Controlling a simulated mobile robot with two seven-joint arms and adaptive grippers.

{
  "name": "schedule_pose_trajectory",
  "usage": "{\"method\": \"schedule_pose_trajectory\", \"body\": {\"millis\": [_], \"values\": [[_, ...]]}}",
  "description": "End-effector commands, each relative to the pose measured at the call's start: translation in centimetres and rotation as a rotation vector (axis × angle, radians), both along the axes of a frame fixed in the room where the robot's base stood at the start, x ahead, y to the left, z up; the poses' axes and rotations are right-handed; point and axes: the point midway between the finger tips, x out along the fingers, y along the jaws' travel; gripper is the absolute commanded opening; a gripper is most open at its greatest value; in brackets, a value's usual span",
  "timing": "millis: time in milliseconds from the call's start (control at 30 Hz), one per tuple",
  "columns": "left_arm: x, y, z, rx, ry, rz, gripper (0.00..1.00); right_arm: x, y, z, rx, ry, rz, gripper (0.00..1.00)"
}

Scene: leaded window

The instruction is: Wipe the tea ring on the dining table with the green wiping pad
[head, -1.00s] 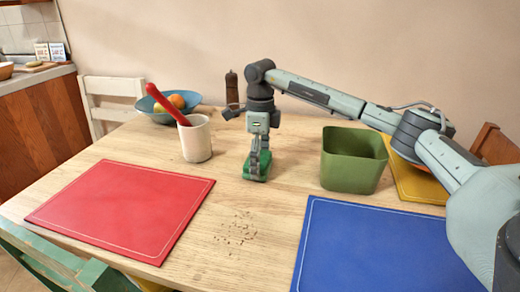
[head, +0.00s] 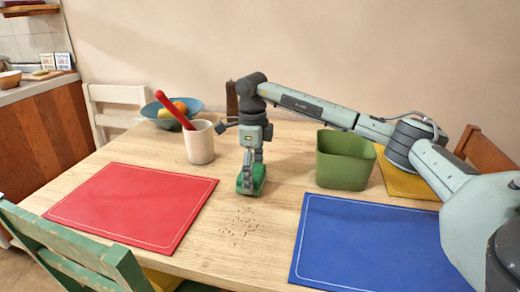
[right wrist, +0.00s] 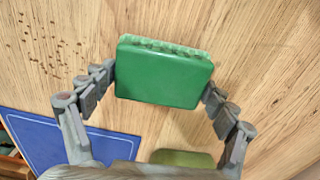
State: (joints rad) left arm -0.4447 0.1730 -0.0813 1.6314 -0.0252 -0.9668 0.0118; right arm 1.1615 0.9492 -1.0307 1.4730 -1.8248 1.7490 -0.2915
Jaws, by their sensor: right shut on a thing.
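The green wiping pad (head: 249,180) is in my right gripper (head: 252,168), which is shut on it, at or just above the middle of the wooden dining table (head: 200,240). I cannot tell whether the pad touches the wood. In the right wrist view the pad (right wrist: 165,75) sits between the two fingertips, its textured side facing away. I make out no tea ring. A patch of brown crumbs (head: 239,222) lies just in front of the pad, and the crumbs also show in the right wrist view (right wrist: 48,45). My left gripper is not in view.
A red placemat (head: 135,205) lies left and a blue one (head: 375,245) right. A green bin (head: 345,165) stands right of the gripper. A white cup (head: 200,147) with a red-handled tool and a blue fruit bowl (head: 190,105) are back left. A pepper mill (head: 231,98) stands behind.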

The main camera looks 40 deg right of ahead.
Motion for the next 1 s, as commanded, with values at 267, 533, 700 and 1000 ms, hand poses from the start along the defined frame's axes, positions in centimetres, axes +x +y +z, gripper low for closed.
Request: {"method": "schedule_pose_trajectory", "body": {"millis": [267, 533, 700, 1000], "values": [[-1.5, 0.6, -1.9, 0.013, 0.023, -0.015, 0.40, 0.0, -0.2, 2.9, 0.002, -0.008, -0.003, 0.58], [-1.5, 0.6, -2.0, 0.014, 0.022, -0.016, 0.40, -0.4, -0.6, 5.2, 0.000, -0.009, -0.006, 0.58], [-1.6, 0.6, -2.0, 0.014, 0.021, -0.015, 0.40, -0.7, -0.8, 6.7, 0.001, -0.009, -0.008, 0.58], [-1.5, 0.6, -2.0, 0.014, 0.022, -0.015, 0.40, -1.0, -0.9, 7.8, 0.002, -0.008, -0.009, 0.58]]}}
